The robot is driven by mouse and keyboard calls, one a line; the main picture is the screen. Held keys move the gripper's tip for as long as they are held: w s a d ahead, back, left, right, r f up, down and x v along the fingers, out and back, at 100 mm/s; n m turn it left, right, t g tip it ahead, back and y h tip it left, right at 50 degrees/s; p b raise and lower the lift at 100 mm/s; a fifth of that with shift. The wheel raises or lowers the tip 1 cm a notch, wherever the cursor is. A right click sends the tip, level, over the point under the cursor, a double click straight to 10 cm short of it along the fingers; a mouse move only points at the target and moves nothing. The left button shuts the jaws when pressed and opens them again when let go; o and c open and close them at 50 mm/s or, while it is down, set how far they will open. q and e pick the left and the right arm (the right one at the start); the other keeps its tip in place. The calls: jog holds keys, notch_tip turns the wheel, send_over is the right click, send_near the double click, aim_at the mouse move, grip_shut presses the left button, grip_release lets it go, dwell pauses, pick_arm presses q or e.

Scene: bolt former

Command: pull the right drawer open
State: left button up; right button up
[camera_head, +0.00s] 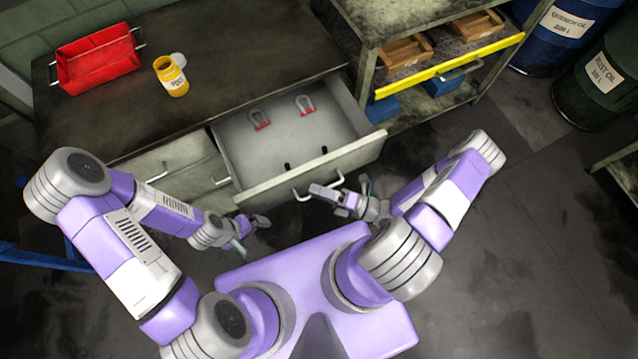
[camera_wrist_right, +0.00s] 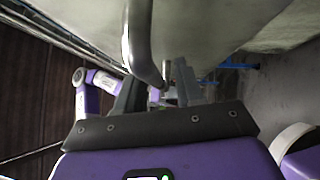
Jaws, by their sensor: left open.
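The right drawer (camera_head: 245,165) of the grey workbench is pulled well out, and its inside shows. Its front panel (camera_head: 350,160) carries a bent metal handle (camera_head: 297,194), which also shows close up in the right wrist view (camera_wrist_right: 138,45). My right gripper (camera_head: 330,192) is at this handle. In the right wrist view its fingers (camera_wrist_right: 158,92) stand apart, with the handle's end between or just in front of them; contact cannot be told. My left gripper (camera_head: 258,222) is open and empty, left of the handle and in front of the closed left drawers (camera_head: 170,165).
Two red-tipped horseshoe magnets (camera_head: 306,104) lie in the drawer. A red bin (camera_head: 98,60) and a yellow jar (camera_head: 171,76) stand on the bench top. A shelf (camera_head: 450,66) with wooden trays is right of the drawer. Oil drums (camera_head: 600,85) stand further right. Floor (camera_head: 530,230) at right is clear.

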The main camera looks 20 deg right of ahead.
jog(key=v, duration=0.7)
jog(key=shift+s+d, duration=0.15)
jog(key=shift+d, duration=0.1)
jog(key=shift+f, duration=0.1)
dwell(0.4)
